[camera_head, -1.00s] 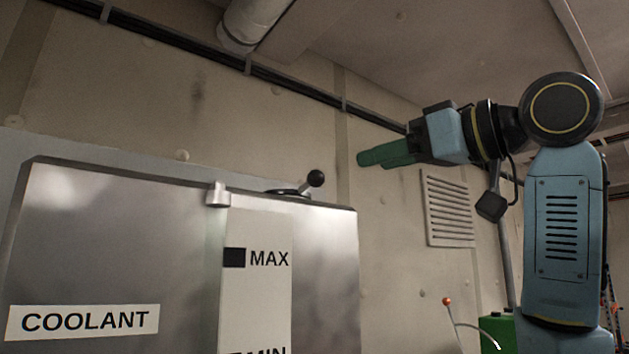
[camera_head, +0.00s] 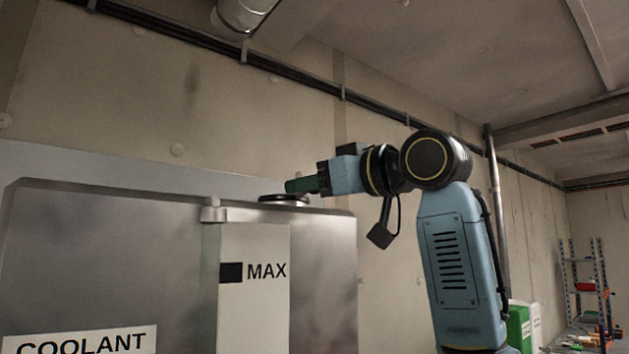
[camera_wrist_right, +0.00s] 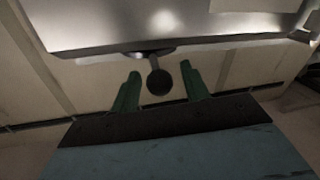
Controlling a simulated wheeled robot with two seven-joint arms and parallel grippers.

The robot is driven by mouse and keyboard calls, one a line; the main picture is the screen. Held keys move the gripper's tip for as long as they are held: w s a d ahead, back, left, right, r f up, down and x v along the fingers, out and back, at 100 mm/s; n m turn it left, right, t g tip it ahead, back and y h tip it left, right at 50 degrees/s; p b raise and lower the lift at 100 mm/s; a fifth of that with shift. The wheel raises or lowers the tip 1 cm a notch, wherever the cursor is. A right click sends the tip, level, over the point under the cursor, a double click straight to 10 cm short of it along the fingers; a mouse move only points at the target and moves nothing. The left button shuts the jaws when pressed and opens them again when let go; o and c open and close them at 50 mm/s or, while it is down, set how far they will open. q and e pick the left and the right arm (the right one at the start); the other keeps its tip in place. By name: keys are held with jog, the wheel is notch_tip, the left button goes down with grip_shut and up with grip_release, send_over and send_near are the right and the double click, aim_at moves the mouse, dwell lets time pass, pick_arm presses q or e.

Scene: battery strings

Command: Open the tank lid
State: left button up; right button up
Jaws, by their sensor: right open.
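The metal coolant tank (camera_head: 110,260) stands at the left in the head view, with a "MAX" level strip on its front. Its round dark lid (camera_head: 284,197) sits on top near the right end. My right gripper (camera_head: 296,185) has its green fingers at the lid and hides the lid's handle there. In the right wrist view the handle's black ball knob (camera_wrist_right: 159,83) is between the two open fingers (camera_wrist_right: 158,88), with a gap on each side. The rod runs from the knob to the lid (camera_wrist_right: 152,53). My left gripper is not in view.
A wall with dark pipes (camera_head: 300,80) runs behind the tank. A green container (camera_head: 520,326) stands low behind my right arm. A shelf rack (camera_head: 585,285) with small items stands at the far right.

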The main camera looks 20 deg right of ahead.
grip_shut()
jog(key=shift+r, duration=0.15)
